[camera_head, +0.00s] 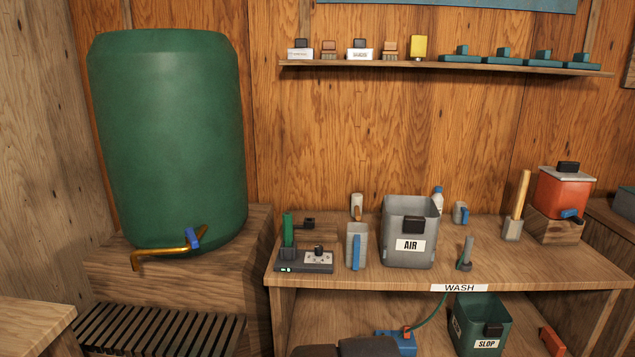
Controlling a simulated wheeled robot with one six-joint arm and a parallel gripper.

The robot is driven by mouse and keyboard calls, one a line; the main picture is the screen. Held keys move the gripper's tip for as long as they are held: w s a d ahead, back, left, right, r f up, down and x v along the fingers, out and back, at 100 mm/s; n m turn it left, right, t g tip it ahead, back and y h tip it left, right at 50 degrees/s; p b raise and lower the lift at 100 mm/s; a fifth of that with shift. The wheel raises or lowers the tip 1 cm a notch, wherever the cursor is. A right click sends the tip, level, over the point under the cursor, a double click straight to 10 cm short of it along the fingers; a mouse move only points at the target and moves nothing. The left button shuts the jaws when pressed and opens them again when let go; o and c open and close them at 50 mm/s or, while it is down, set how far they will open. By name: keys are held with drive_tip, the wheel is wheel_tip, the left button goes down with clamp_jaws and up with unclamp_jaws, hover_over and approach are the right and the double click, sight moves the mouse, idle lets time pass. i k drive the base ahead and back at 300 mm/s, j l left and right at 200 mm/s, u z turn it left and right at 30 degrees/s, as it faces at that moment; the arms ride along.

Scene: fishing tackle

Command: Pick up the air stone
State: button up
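What looks like the air stone (468,249) is a small grey cylinder standing upright in a dark foot near the front edge of the wash bench. A thin green hose runs from it down over the bench edge to a blue device (400,342) on the lower level. The air stone is right of the grey bin labelled AIR (397,262), apart from it. My gripper is not in view. A dark rounded shape at the bottom centre may be part of my arm.
A red container (565,190) is at right, a green SLOP bin (482,325) below. The bench front around the air stone is clear.

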sight(466, 265)
drive_tip(key=i+l+z, duration=0.15)
drive_tip(key=i+l, duration=1.4)
drive_tip(key=l, duration=0.15)
